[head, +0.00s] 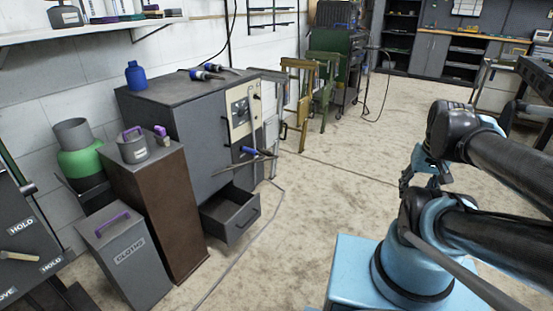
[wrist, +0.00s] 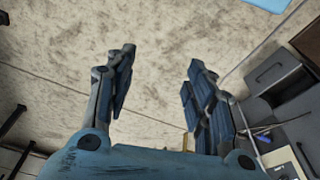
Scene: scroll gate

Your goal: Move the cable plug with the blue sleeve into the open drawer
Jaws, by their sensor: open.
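Two plug-like pieces with blue sleeves lie on the grey cabinet's top: one plug (head: 204,75) at left, another (head: 216,68) behind it. A third blue-sleeved piece (head: 250,150) rests by thin bars on the cabinet's front; a blue piece also shows at the right of the wrist view (wrist: 262,132). I cannot tell which is the cable plug. The open drawer (head: 240,224) juts from the cabinet's lower front and looks empty. My gripper (head: 416,170) is open, well right of the cabinet; in the wrist view its fingers (wrist: 162,58) are apart with bare floor between them.
The grey cabinet (head: 180,125) also carries a blue bottle (head: 135,76). A brown pedestal (head: 165,210) with a lidded pot (head: 134,147) and a grey bin (head: 125,260) stand left of the drawer. A cable runs along the floor. The floor (head: 300,205) between cabinet and arm is mostly clear.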

